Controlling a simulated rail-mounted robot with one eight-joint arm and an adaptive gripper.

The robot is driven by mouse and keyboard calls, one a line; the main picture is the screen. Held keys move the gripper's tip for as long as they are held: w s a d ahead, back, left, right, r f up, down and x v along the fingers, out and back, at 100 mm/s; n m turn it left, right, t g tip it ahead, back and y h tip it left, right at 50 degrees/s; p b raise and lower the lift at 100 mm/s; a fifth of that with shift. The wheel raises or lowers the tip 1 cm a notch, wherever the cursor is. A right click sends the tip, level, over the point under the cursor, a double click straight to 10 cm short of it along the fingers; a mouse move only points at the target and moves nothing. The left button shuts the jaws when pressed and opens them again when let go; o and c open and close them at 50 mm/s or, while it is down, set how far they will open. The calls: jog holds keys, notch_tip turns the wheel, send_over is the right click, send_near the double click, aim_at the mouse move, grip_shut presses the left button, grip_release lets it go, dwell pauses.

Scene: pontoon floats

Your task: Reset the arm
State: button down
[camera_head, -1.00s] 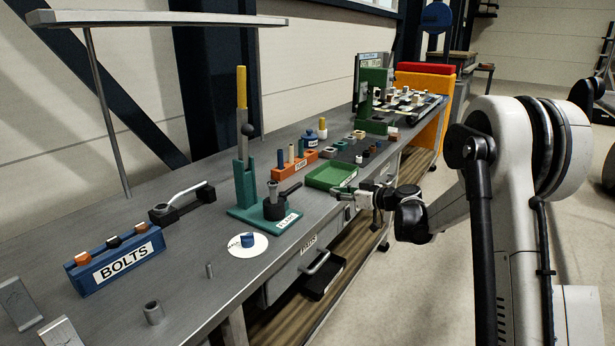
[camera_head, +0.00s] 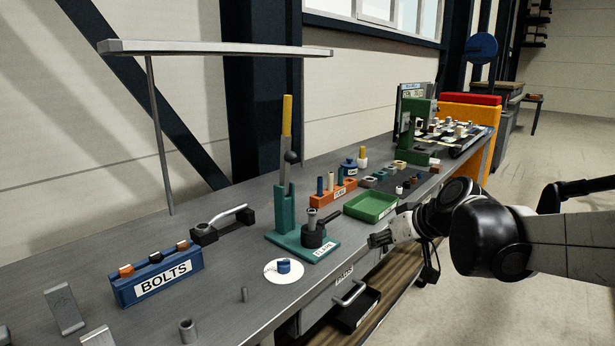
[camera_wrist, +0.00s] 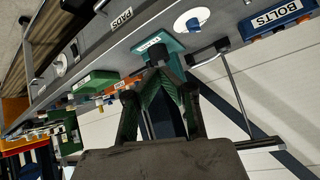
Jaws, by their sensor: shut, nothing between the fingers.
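My gripper (camera_head: 380,240) shows in the head view at the bench's front edge, to the right of the teal flaring press (camera_head: 302,240) and just below the green tray (camera_head: 371,206). It also shows in the wrist view (camera_wrist: 158,82), where its two fingers come together at the tips with nothing between them. In that view the fingertips appear in front of the teal press (camera_wrist: 170,62), apart from it as far as I can tell. My arm reaches in from the right side of the head view.
A blue bolts rack (camera_head: 155,279), a white disc with a blue piece (camera_head: 284,271) and an orange rack (camera_head: 333,194) stand on the bench. A drawer handle (camera_head: 350,293) juts from the front. The floor on the right (camera_head: 510,145) is clear.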

jog(key=s+d+f+m+h, duration=0.1)
jog(key=s+h, duration=0.1)
jog(key=s, duration=0.6)
jog(key=s+d+f+m+h, duration=0.1)
jog(key=s+d+f, duration=0.1)
jog(key=s, duration=0.6)
jog(key=s+d+f+m+h, duration=0.1)
jog(key=s+f+m+h, duration=0.1)
jog(key=s, duration=0.7)
jog(key=shift+d+g+h, duration=0.25)
jog(key=shift+g+h, duration=0.05)
jog(key=shift+s, duration=0.1)
